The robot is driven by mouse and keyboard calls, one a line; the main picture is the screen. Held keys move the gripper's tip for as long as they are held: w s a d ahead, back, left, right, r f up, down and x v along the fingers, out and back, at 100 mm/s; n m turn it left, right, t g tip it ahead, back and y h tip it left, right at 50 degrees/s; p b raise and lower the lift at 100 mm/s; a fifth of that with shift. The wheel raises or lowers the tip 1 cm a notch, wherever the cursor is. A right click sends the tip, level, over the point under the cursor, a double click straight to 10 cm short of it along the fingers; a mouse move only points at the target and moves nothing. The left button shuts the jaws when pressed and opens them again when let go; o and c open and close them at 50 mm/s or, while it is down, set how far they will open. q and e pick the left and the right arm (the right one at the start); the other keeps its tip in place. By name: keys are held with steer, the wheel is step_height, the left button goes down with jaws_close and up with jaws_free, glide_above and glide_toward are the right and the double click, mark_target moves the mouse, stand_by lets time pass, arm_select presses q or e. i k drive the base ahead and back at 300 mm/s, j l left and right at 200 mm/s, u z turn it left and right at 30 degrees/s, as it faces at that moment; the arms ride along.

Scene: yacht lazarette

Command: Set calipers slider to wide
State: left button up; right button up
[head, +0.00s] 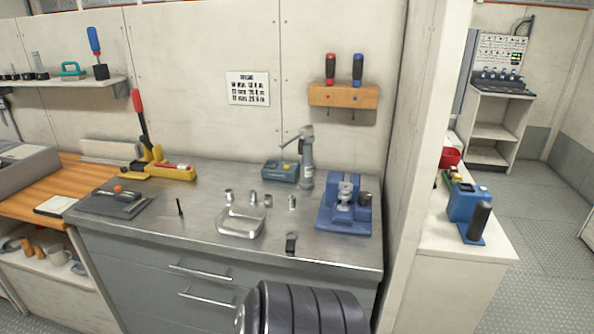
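I cannot clearly pick out calipers or a slider on them at this size. A small dark item (291,243) lies at the front of the steel bench (190,222), too small to identify. A thin black piece (179,207) stands left of the metal tray. Neither of my grippers shows in the head view.
The bench holds a yellow tool with a red handle (160,170), a dark mat (105,206), a metal tray (240,232), several small metal cylinders, a teal box (281,172) and a blue fixture (340,222). A wall partition (418,130) bounds the right. Bare steel shows front left.

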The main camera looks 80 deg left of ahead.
mark_target(127, 196)
steer(key=u, duration=3.85)
steer(key=i+z, duration=0.1)
